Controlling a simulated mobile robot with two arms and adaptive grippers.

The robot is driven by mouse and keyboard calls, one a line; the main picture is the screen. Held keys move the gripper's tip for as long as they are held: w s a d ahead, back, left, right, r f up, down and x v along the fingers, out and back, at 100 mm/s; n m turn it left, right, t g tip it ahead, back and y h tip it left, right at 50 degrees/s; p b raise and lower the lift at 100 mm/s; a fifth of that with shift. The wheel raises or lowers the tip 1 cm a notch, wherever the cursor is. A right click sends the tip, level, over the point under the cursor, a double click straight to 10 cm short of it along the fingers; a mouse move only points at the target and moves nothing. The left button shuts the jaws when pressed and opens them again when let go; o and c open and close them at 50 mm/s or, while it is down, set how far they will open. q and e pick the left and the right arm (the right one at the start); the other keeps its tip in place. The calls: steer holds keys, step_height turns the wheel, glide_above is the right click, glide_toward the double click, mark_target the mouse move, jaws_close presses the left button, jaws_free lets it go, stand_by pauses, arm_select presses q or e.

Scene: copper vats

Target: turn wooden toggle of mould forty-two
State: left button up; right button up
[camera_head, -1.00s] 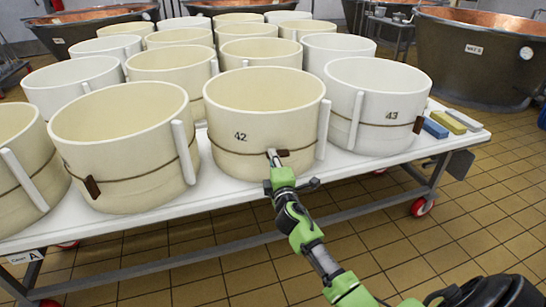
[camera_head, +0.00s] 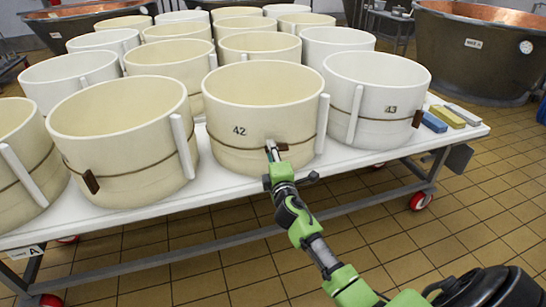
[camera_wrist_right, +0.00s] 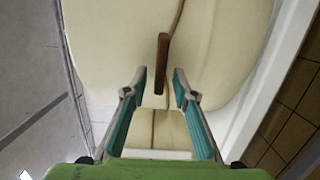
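Mould forty-two (camera_head: 262,122) is a cream round tub marked 42, with a dark cord around it, at the front of the white table. Its small brown wooden toggle (camera_head: 281,147) sits on the cord at the front. My right gripper (camera_head: 273,150) is at the toggle in the head view and partly covers it. In the right wrist view the toggle (camera_wrist_right: 162,62) stands lengthwise between the tips of the open right gripper (camera_wrist_right: 160,88), with a gap on both sides. The left gripper is not in view.
Mould 43 (camera_head: 375,95) stands to the right and another cream mould (camera_head: 125,140) to the left, both close by. Blue, yellow and grey blocks (camera_head: 445,116) lie at the table's right end. Tiled floor in front of the table (camera_head: 335,168) is clear.

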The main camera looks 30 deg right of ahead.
steer(key=v, duration=1.2)
steer(key=shift+f, duration=0.1)
